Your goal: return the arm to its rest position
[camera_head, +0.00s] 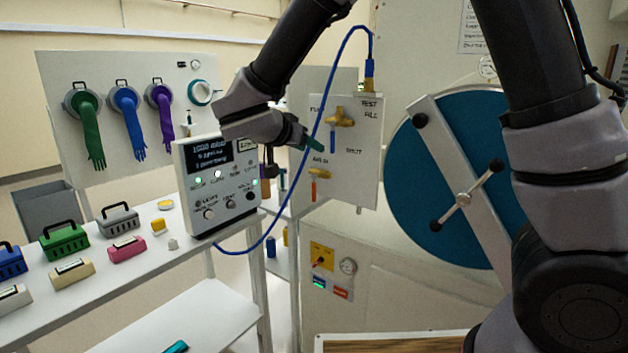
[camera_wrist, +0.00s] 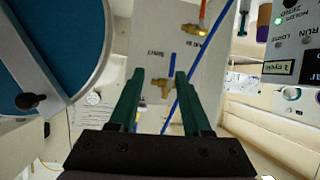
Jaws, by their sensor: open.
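My gripper (camera_head: 312,143) is raised in front of the valve panel (camera_head: 355,180), just right of the grey display box (camera_head: 217,180). In the wrist view its two green fingers (camera_wrist: 160,80) stand apart with nothing held between them. A brass valve with a blue handle (camera_wrist: 163,82) shows in the gap, behind the fingers; I cannot tell how far away it is. My arm is bent, reaching up from the right and down to the left in the head view.
A blue hose (camera_head: 340,75) loops from the panel's top past my gripper to the display box. A large blue round door (camera_head: 440,215) with a grey bar stands at right. A white bench (camera_head: 150,262) with coloured cases is at left. Gloves hang on a board (camera_head: 60,75).

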